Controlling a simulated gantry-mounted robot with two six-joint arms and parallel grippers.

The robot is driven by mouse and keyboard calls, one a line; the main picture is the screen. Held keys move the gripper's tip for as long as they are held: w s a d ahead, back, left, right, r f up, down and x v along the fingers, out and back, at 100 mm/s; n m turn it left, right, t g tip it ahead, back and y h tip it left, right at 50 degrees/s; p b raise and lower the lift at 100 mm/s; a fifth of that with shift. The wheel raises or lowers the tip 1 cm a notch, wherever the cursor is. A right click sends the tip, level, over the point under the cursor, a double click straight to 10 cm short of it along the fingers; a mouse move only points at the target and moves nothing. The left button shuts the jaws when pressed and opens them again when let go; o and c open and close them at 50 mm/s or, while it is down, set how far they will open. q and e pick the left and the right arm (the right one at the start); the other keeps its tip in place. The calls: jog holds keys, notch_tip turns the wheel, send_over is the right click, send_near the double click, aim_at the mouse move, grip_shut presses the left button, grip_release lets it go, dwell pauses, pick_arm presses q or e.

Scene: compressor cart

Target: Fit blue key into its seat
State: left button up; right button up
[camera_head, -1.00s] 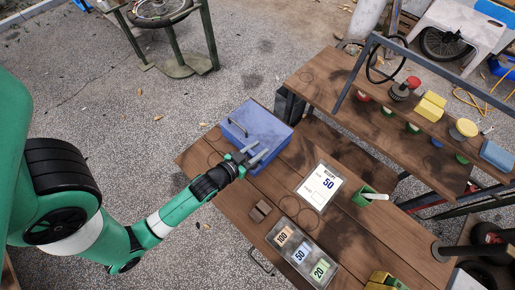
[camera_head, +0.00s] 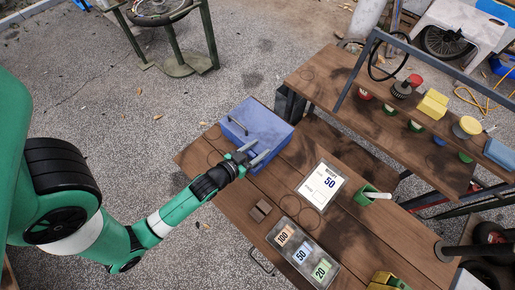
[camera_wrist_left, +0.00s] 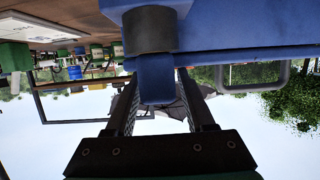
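In the left wrist view, a blue tab (camera_wrist_left: 156,80) with a dark round collar (camera_wrist_left: 150,30) lies between the fingers of my left gripper; I take it to be the blue key. My left gripper (camera_head: 263,148) is over the near right part of a blue box (camera_head: 236,136) on the wooden table. Its fingertips (camera_wrist_left: 157,90) sit close on both sides of the tab; whether they press on it is unclear. The collar overlaps the box's edge in that view. The key is not distinct in the head view. No seat can be made out. My right gripper is not in view.
A shelf (camera_head: 345,82) with several coloured items stands at the right. Paving is open at the upper left.

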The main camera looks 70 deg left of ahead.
pick_arm(q)
jog(key=shift+o, duration=0.6)
jog(key=shift+s+f, duration=0.1)
jog(key=shift+f, duration=0.05)
jog(key=shift+s+d, duration=0.2)
jog(key=v, duration=0.5)
jog(key=shift+s+d, duration=0.15)
jog(key=shift+s, duration=0.05)
jog(key=b, duration=0.2)
send_near(250, 156)
jog(key=w+a, duration=0.1)
jog(key=w, duration=0.1)
jog(key=shift+f, duration=0.1)
